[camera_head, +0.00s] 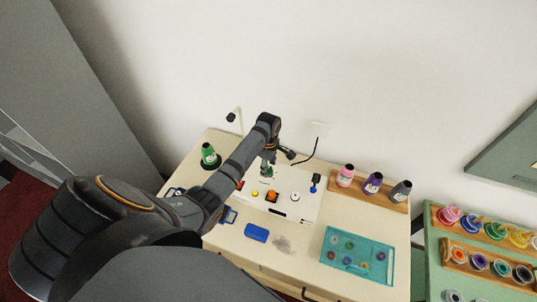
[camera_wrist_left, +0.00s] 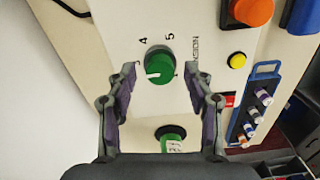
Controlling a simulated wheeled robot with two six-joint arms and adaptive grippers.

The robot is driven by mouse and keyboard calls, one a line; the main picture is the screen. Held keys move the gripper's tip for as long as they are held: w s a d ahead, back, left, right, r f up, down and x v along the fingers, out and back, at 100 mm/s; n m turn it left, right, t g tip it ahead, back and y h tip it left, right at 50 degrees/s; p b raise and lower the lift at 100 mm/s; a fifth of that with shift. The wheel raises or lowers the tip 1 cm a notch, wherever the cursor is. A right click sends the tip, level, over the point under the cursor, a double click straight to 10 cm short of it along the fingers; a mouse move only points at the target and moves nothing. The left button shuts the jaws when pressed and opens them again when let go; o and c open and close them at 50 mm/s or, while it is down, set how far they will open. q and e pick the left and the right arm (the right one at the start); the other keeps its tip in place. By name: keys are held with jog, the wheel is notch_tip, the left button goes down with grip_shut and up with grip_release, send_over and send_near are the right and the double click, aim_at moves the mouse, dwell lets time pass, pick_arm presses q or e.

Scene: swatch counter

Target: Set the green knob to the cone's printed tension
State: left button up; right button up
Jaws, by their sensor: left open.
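The green knob (camera_head: 267,171) is on a white panel on the counter; it also shows in the left wrist view (camera_wrist_left: 159,67). Its white pointer line points to the lower left in that view. My left gripper (camera_head: 267,163) is over the knob. Its open fingers (camera_wrist_left: 161,76) stand either side of the knob, apart from it in the picture. The green cone (camera_head: 209,155) stands upright at the counter's back left; its white label shows in the wrist view (camera_wrist_left: 173,146), unreadable. My right gripper is not in view.
The panel also has an orange button (camera_head: 271,196), a yellow button (camera_head: 255,194) and a blue-handled lever (camera_head: 315,182). A wooden rack with three cones (camera_head: 372,184) stands right. A teal tray (camera_head: 389,265) and a blue block (camera_head: 256,232) lie in front.

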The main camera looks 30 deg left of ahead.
aim_at(269, 168)
pick_arm(q)
notch_tip(269, 168, up, 12)
jog(key=shift+f, duration=0.2)
jog(key=shift+f, duration=0.1)
dwell(0.4)
